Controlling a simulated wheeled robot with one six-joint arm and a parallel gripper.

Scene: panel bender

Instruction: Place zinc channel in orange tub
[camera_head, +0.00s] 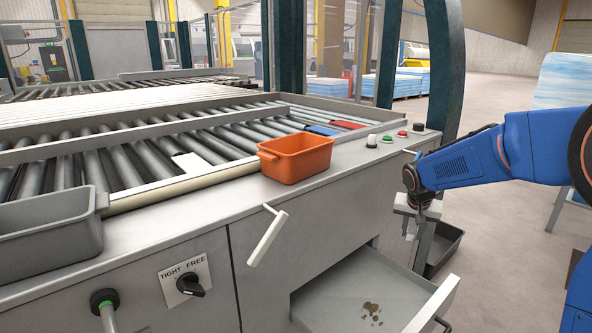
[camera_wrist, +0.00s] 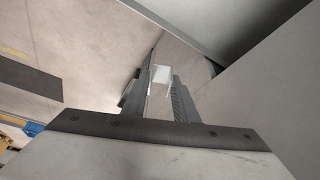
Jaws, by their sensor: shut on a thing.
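The orange tub (camera_head: 296,160) stands upright on the panel bender's front ledge, in the middle of the head view. My gripper (camera_head: 411,226) hangs pointing down off the right end of the machine, right of the tub and apart from it. Its fingers are shut on a small pale grey piece, which looks like the zinc channel. In the wrist view the piece (camera_wrist: 161,77) shows between the fingers. Most of it is hidden by the fingers, so its full shape is unclear.
An open drawer (camera_head: 374,293) juts out below the ledge, left of my gripper. A white lever (camera_head: 267,238) sticks out in front. A grey bin (camera_head: 48,240) sits at left. Buttons (camera_head: 387,139) line the ledge between tub and arm. A dark bin (camera_head: 444,246) stands low behind my gripper.

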